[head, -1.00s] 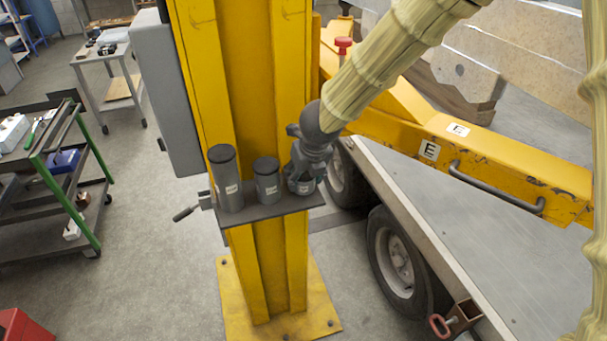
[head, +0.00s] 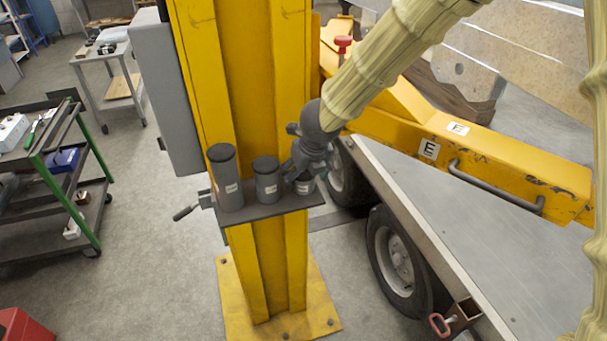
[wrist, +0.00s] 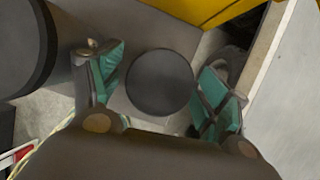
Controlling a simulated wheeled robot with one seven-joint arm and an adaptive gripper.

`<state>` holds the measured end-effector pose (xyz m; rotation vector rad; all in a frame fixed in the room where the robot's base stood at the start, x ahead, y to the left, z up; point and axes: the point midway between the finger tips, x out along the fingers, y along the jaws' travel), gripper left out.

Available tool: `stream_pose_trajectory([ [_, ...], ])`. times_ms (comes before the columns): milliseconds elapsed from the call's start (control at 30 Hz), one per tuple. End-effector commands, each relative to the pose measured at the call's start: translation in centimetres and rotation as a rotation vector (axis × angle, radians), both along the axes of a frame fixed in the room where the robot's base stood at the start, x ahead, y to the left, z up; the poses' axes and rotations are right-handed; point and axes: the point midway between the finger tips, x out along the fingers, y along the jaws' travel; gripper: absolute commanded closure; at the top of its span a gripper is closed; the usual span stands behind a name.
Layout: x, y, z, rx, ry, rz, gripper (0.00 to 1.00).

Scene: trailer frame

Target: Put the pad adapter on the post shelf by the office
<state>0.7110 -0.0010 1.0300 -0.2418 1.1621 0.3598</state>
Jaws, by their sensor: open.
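Three dark grey cylindrical adapters stand upright in a row on the post shelf (head: 262,209), a small dark plate on the yellow post. The left adapter (head: 225,180) is tallest, the middle one (head: 267,183) is shorter, and the right one (head: 305,187) is partly hidden by my gripper. Their labels are too small to read. My gripper (head: 300,170) is open at the right adapter's top. In the wrist view the adapter's round top (wrist: 158,82) shows between the two green-padded fingers (wrist: 160,88), with gaps on both sides.
A grey box (head: 165,95) hangs on the post's left side. The trailer deck (head: 470,230) and yellow drawbar (head: 500,170) lie to the right. A green-framed cart (head: 75,165) stands at left. Another adapter (wrist: 22,45) is close left of my fingers.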

Motion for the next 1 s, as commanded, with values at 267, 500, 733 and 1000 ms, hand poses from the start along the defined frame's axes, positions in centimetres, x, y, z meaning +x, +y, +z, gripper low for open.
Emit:
stream_pose_trajectory([
  [267,-1.1,-0.5,3.1,0.004,-0.002,0.000,0.24],
  [500,-2.4,-1.0,6.4,0.004,-0.001,-0.001,0.24],
  [733,-3.5,-1.5,9.3,0.003,-0.002,0.000,0.24],
  [1000,-4.1,-1.8,10.9,0.001,-0.001,0.001,0.24],
])
